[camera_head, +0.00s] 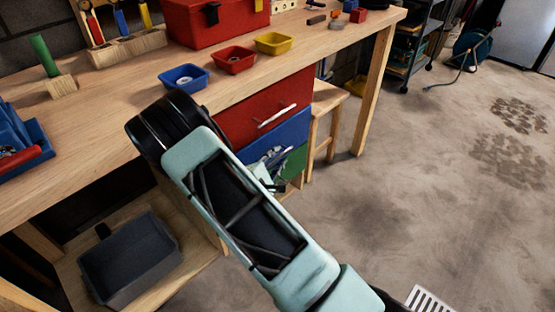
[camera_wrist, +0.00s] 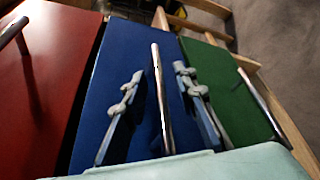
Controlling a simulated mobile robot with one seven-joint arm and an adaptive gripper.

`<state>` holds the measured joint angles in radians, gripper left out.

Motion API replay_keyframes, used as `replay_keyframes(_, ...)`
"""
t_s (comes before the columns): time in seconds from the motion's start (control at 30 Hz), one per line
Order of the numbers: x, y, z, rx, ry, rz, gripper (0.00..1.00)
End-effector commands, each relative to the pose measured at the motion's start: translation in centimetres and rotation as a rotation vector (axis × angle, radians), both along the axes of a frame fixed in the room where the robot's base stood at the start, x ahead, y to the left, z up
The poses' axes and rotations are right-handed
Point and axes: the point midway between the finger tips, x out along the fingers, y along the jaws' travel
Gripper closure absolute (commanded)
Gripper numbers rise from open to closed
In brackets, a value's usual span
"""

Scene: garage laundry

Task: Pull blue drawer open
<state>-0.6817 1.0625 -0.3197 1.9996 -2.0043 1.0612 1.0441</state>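The blue drawer (camera_head: 283,134) sits under the workbench, below a red drawer (camera_head: 262,100) and above a green drawer (camera_head: 297,161). In the wrist view the blue drawer front (camera_wrist: 110,65) fills the middle, with its silver bar handle (camera_wrist: 157,75) standing off it. My gripper (camera_wrist: 158,72) is open, one finger on each side of this handle, with gaps between fingers and bar. In the head view my arm hides part of the drawer fronts, and my gripper (camera_head: 266,170) is partly hidden. The blue drawer looks closed.
The red drawer's handle (camera_wrist: 14,30) and the green drawer's handle (camera_wrist: 262,106) flank the blue one. A wooden stool (camera_head: 327,100) stands right of the drawers. Small bins and a red toolbox (camera_head: 215,22) sit on the workbench (camera_head: 110,105). The floor to the right is clear.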

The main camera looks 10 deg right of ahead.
Motion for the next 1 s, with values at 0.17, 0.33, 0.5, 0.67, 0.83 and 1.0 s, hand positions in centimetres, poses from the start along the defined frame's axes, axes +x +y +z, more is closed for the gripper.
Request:
replay_keyframes(0.17,0.12,-0.06,0.02,0.000,-0.001,0.001,0.74)
replay_keyframes(0.33,0.10,-0.06,0.03,0.000,-0.001,0.001,0.83)
replay_keyframes(0.5,0.10,-0.05,0.04,0.000,-0.001,0.001,1.00)
replay_keyframes(0.67,0.11,-0.05,0.06,-0.001,-0.001,0.000,1.00)
replay_keyframes(0.83,0.10,-0.04,0.07,-0.001,-0.001,0.000,1.00)
replay_keyframes(1.0,0.10,-0.04,0.07,-0.001,-0.001,0.000,1.00)
